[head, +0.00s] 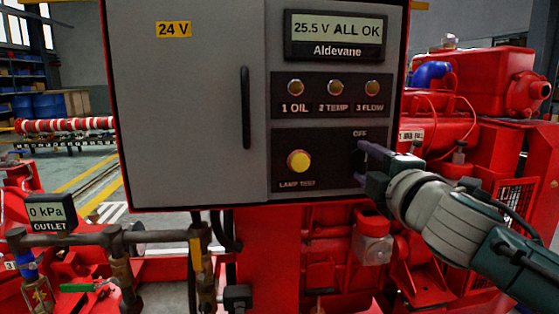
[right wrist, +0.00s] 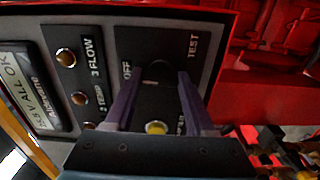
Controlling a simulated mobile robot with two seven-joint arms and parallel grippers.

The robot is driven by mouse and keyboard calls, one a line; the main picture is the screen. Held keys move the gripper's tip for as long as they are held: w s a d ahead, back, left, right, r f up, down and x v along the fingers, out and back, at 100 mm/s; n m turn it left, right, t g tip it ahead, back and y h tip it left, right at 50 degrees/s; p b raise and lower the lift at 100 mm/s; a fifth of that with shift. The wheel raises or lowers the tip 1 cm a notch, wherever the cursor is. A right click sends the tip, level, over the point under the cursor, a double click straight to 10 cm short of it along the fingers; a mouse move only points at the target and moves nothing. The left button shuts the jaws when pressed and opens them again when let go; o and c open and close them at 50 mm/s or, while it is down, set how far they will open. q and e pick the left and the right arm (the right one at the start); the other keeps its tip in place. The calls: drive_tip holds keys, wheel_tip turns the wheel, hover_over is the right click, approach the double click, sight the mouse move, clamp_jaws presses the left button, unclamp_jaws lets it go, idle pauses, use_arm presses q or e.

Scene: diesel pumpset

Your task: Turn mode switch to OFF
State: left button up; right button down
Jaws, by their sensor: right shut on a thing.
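The mode switch is a black knob (right wrist: 157,72) on the dark lower panel of the grey control cabinet (head: 190,110). In the right wrist view it sits between the OFF label (right wrist: 127,71) and the TEST label (right wrist: 193,45). My right gripper (right wrist: 157,82) is shut on the knob, with one purple finger on each side. In the head view the right gripper (head: 362,162) reaches the panel from the right, just below the OFF label (head: 360,133), and its fingers mostly hide the knob. I cannot tell which way the knob points. My left gripper is out of view.
A yellow lamp test button (head: 299,161) is left of the switch. Three indicator lamps (head: 335,87) and a display (head: 335,28) reading 25.5 V ALL OK are above. A black door handle (head: 245,107) stands further left. Red pump machinery (head: 480,85) is behind at right.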

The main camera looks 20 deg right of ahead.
drive_tip(key=shift+c, duration=1.2)
unclamp_jaws()
drive_tip(key=v, duration=1)
drive_tip(key=shift+d, duration=0.1)
